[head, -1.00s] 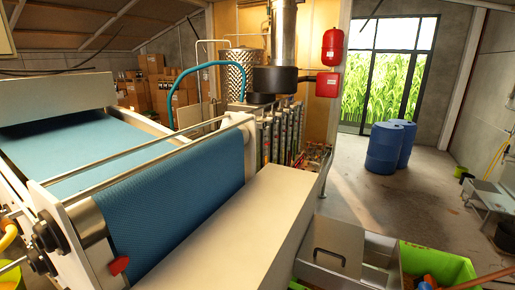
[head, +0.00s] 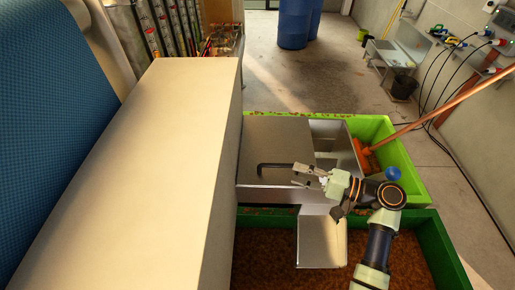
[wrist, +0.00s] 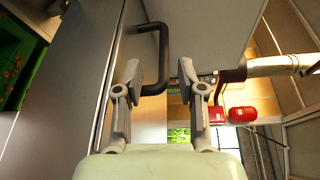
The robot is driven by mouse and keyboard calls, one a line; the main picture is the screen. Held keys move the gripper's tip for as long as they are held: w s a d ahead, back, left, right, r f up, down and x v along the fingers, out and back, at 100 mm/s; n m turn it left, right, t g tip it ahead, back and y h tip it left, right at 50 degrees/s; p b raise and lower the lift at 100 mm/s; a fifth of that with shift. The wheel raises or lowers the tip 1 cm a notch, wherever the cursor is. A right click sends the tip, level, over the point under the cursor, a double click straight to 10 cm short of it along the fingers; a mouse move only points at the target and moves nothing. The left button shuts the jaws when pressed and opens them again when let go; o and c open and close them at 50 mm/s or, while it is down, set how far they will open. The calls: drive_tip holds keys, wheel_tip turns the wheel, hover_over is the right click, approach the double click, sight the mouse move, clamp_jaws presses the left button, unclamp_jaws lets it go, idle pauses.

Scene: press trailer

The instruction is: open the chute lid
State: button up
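The chute lid (head: 280,135) is a flat grey metal plate, lying shut on a metal box at the side of the long pale housing. Its black bar handle (head: 272,165) is at the lid's near edge. My gripper (head: 300,175) is at the handle's right end in the head view. In the wrist view my gripper (wrist: 158,67) has its two fingers spread apart, with the black handle (wrist: 163,58) appearing between them and nearer the left finger. Nothing is clamped; whether the fingers touch the handle, I cannot tell.
The long pale housing (head: 150,170) stands directly left of the lid. A light green crate (head: 400,165) with an orange broom (head: 365,150) is at the right. A dark green crate (head: 425,235) with brown contents lies in front. Blue barrels (head: 295,22) stand far back.

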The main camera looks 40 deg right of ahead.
sight(285, 167)
drive_tip(key=shift+s+d+r+m+t, duration=0.15)
drive_tip(key=shift+d+m+t, duration=0.15)
drive_tip(key=shift+d, duration=0.35)
drive_tip(key=shift+a, duration=0.2)
drive_tip(key=p+x, duration=0.1)
drive_tip(key=x, duration=0.6)
drive_tip(key=shift+a, duration=0.2)
clamp_jaws()
